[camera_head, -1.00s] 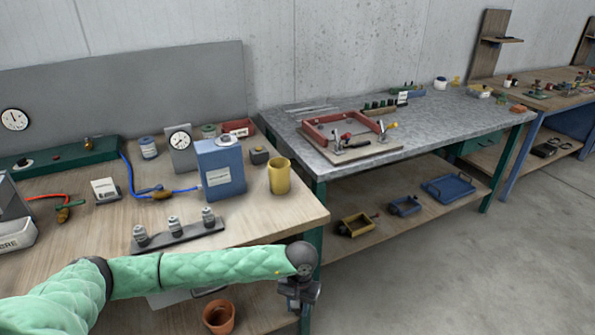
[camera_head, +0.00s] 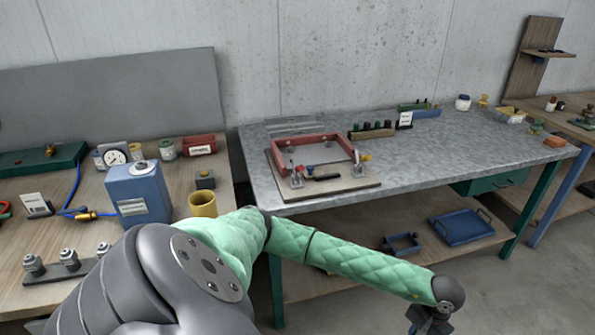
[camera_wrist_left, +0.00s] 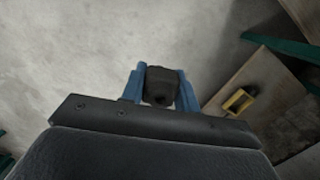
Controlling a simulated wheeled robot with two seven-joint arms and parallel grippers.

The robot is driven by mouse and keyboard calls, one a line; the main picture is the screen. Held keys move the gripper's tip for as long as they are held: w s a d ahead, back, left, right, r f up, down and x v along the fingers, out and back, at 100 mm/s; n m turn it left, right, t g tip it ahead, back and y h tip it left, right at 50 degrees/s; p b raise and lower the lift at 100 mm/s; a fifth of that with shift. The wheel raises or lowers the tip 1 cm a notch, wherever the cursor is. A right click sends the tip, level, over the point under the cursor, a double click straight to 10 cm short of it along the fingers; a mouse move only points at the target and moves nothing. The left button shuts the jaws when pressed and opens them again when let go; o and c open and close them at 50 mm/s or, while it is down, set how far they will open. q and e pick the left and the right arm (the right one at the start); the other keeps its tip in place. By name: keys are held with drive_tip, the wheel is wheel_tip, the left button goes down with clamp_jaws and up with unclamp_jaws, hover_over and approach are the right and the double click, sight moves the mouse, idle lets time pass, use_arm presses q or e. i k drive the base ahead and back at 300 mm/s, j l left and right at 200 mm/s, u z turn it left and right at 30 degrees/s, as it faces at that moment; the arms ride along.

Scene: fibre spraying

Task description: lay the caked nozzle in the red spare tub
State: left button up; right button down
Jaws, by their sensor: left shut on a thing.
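A dark, lumpy thing that looks like the caked nozzle (camera_wrist_left: 161,87) is between the blue fingers of my left gripper (camera_wrist_left: 160,92) in the left wrist view. The gripper is shut on it, above the floor. In the head view my left gripper (camera_head: 430,322) is at the bottom right edge, partly cut off, in front of the metal-topped bench; the nozzle cannot be made out there. The red tub (camera_head: 188,146) with a white label stands at the back of the wooden bench, far to the left of the gripper. My right gripper is not in view.
A blue canister (camera_head: 138,196) and a yellow cup (camera_head: 203,204) stand in front of the red tub. A small dark block (camera_head: 205,179) is beside them. The metal-topped bench (camera_head: 430,155) holds a red frame (camera_head: 310,152). A blue tray (camera_head: 462,227) lies on its lower shelf.

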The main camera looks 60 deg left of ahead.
sight(201, 151)
drive_tip(key=i+u, duration=0.4)
drive_tip(key=i+l+u, duration=0.2)
drive_tip(key=u, duration=0.15)
drive_tip(key=i+l+u, duration=0.25)
drive_tip(key=u, duration=0.15)
drive_tip(key=i+l+u, duration=0.35)
drive_tip(key=k+j, duration=0.05)
drive_tip(key=k, duration=0.05)
